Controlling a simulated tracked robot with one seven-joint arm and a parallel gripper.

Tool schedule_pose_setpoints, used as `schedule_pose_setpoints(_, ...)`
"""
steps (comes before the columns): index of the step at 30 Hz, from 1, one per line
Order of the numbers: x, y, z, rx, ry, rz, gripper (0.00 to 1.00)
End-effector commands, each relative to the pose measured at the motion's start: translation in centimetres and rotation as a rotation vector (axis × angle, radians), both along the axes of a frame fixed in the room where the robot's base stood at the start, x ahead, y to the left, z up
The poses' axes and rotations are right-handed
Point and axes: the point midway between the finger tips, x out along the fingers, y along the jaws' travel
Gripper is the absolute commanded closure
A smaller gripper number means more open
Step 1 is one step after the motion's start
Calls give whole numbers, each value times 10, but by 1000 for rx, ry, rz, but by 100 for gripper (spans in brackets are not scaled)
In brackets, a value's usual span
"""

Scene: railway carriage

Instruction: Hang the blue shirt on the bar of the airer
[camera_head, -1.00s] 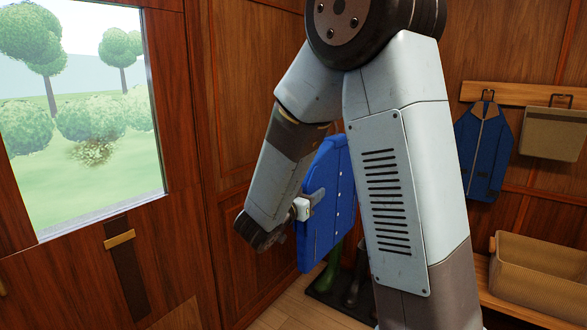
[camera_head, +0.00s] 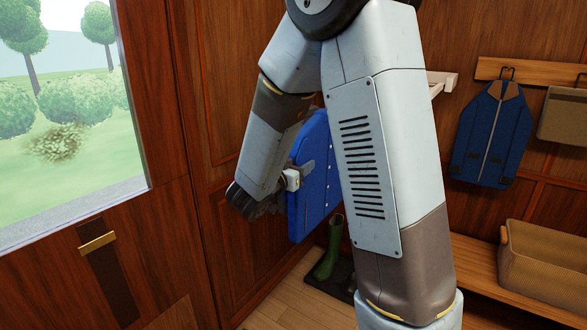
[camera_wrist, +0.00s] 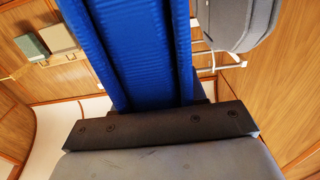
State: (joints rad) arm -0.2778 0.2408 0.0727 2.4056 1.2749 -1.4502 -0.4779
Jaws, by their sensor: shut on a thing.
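The blue shirt (camera_head: 318,165) hangs upright, with white buttons down its front, partly hidden behind my arm in the head view. My gripper (camera_head: 302,176) is shut on the shirt's near side and holds it clear of the floor. The shirt (camera_wrist: 145,55) fills the upper middle of the wrist view, just beyond my gripper (camera_wrist: 160,122). A white frame (camera_head: 442,82), which looks like the end of the airer, shows right of my arm, its rest hidden. White rails (camera_wrist: 206,68) also show beside the shirt in the wrist view.
A blue and brown jacket (camera_head: 491,135) and a tan bag (camera_head: 562,115) hang from a wooden hook rail (camera_head: 535,74). A basket (camera_head: 545,265) stands on a bench (camera_head: 475,262) at right. Green boots (camera_head: 330,250) stand on the floor by the panelled wall.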

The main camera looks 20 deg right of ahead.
Motion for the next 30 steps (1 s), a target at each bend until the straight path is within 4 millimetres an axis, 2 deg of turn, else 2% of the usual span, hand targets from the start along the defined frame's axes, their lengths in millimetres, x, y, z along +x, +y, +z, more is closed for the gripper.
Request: schedule_pose_setpoints(30, 40, -56, 0, -1, -1, -6, 96)
